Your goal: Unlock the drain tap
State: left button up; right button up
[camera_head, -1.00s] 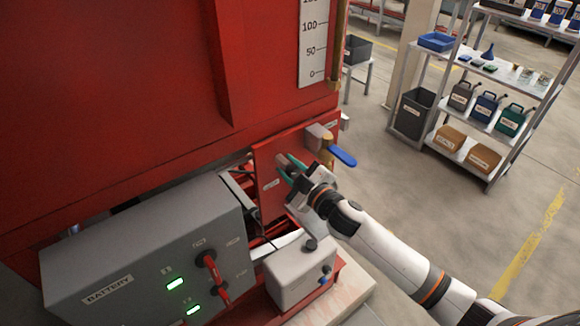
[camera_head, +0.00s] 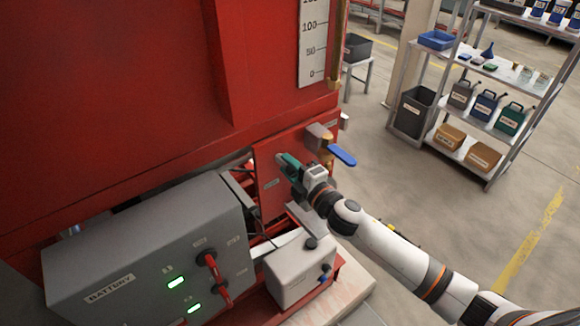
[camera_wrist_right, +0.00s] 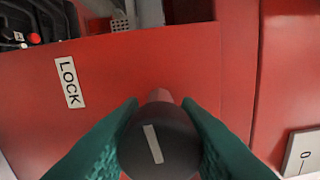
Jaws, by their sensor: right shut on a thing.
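The red panel (camera_head: 268,197) at the lower corner of the red tank has a small white label, which reads LOCK in the wrist view (camera_wrist_right: 70,83). A round dark knob (camera_wrist_right: 158,148) with a white line stands out from this panel on a short shaft. My right gripper (camera_head: 288,165) is shut on the knob, one teal finger on each side in the wrist view (camera_wrist_right: 160,150). In the head view the fingers hide the knob. The tap has a brass body and a blue lever (camera_head: 342,156), just right of the panel. My left gripper is out of view.
A grey battery box (camera_head: 150,240) with red switches stands at the lower left. A pale grey box (camera_head: 298,270) sits below my right gripper. A shelf rack (camera_head: 490,120) stands at the right beyond open floor.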

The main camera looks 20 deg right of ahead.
dwell(0.4)
jog(key=shift+f, duration=0.1)
jog(key=o, duration=1)
jog(key=shift+s+d, duration=0.2)
jog(key=shift+s, duration=0.35)
jog(key=shift+b+v, duration=1.9)
jog(key=shift+v, duration=3.55)
